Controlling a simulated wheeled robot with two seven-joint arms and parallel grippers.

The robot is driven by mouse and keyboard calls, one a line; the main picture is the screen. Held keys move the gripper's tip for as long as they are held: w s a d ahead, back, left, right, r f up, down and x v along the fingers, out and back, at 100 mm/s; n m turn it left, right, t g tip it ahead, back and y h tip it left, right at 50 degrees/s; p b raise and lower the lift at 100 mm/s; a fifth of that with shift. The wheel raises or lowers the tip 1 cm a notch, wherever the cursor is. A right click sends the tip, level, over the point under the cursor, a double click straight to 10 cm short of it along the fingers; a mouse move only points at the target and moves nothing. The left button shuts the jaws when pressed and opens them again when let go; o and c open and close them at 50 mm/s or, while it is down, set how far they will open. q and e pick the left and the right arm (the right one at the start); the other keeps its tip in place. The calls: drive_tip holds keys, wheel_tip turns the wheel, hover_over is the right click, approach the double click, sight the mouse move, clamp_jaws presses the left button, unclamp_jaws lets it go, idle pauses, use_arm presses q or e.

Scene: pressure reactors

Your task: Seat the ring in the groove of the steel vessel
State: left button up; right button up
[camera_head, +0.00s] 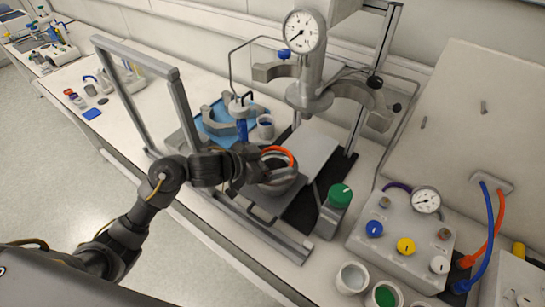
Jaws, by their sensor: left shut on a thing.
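My left gripper (258,158) is above the steel vessel (277,185) and is shut on the orange ring (283,151). The ring's far side shows as an arc over the vessel's mouth, and the gripper hides its near side. I cannot tell whether the ring touches the vessel's rim, and the groove is not clear from here. The vessel stands upright on the reactor stand's base. My right gripper is not in view.
The reactor head with its pressure gauge (304,32) hangs behind the vessel. A grey frame (181,107) stands to the left. A green-knobbed block (339,196) is close on the right, and a control box (398,231) is beyond it. A blue tray (215,128) lies behind.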

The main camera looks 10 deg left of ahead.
use_arm(q)
drive_tip(key=shift+f, duration=0.3)
idle(0.5)
drive_tip(key=o, duration=0.8)
drive_tip(key=shift+c, duration=0.2)
drive_tip(key=shift+a, duration=0.1)
drive_tip(key=v, duration=1)
drive_tip(key=shift+s+a+r, duration=0.15)
drive_tip(key=shift+s+r, duration=0.05)
drive_tip(key=shift+s, duration=0.05)
drive_tip(key=shift+f, duration=0.1)
